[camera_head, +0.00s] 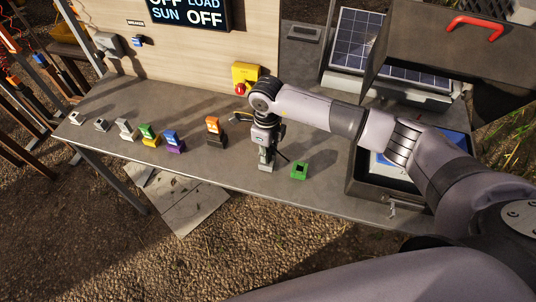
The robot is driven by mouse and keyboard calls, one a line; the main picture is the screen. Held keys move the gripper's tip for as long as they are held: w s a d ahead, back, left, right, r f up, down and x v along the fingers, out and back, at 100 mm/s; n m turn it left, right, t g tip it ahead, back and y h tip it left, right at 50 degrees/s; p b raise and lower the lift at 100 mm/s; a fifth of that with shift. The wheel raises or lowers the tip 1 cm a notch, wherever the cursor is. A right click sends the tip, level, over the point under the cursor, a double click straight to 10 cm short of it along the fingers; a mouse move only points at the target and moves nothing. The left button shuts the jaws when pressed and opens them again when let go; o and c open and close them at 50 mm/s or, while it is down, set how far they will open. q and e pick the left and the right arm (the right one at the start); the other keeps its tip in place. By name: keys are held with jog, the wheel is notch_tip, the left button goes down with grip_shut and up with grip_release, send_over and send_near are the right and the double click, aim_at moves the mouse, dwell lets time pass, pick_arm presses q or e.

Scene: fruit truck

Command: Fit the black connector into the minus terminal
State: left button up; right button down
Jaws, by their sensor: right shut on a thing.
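My right gripper (266,157) points down over the table, just above a small pale grey block (265,167). It is shut on what seems to be the black connector, mostly hidden by the fingers; a thin dark cable (284,155) shows beside them. I cannot tell whether the held thing touches the block, or which block is the minus terminal. A green block (299,171) with a dark opening stands just right of the gripper. My left gripper is out of view.
The grey table (322,190) holds several terminals and coloured connectors to the left, including an orange and black one (215,131). A yellow box with a red knob (244,76) is behind the gripper. An open dark case (359,187) stands at right.

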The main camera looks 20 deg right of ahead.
jog(key=shift+r+p, duration=0.3)
jog(key=shift+r, duration=0.4)
jog(key=shift+r+p, duration=2.15)
jog(key=shift+r, duration=1.6)
